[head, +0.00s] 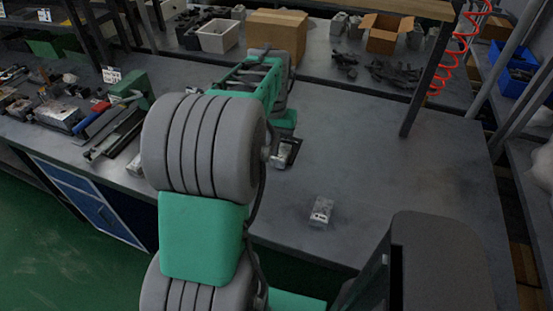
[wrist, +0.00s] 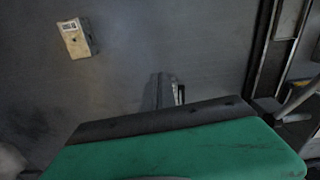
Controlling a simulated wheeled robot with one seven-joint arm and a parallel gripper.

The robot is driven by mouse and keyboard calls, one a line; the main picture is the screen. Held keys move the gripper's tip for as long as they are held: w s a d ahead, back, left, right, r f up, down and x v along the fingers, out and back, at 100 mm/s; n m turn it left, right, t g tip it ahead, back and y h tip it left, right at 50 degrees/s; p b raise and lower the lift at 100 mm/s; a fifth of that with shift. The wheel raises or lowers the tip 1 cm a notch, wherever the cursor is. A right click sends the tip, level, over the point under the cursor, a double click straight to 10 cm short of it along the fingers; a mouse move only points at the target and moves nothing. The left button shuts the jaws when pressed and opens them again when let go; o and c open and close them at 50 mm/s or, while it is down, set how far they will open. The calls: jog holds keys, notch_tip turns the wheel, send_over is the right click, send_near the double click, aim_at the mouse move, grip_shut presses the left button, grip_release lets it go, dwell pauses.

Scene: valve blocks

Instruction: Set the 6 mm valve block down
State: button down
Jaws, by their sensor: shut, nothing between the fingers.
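A small pale valve block (head: 321,211) with a printed label lies on the grey bench top, near its front edge in the head view. It also shows at the upper left of the wrist view (wrist: 77,38); the label is too small to read. My gripper (head: 285,153) is farther back and to the left of the block in the head view, partly hidden by my arm. In the wrist view its fingers (wrist: 168,90) are together and empty, apart from the block. Whether they touch the bench I cannot tell.
Hand tools and a green vise (head: 131,88) stand on the bench at left. Cardboard boxes (head: 277,33), a white bin (head: 218,36) and dark parts line the back. A post (head: 427,80) rises at the right rear. The bench's right part is clear.

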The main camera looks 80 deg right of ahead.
aim_at(281, 155)
jog(key=f, duration=1)
jog(key=shift+a+p, duration=0.25)
jog(key=shift+p, duration=0.15)
jog(key=d, duration=0.3)
jog(key=shift+d+p, duration=0.4)
jog(key=shift+d, duration=0.2)
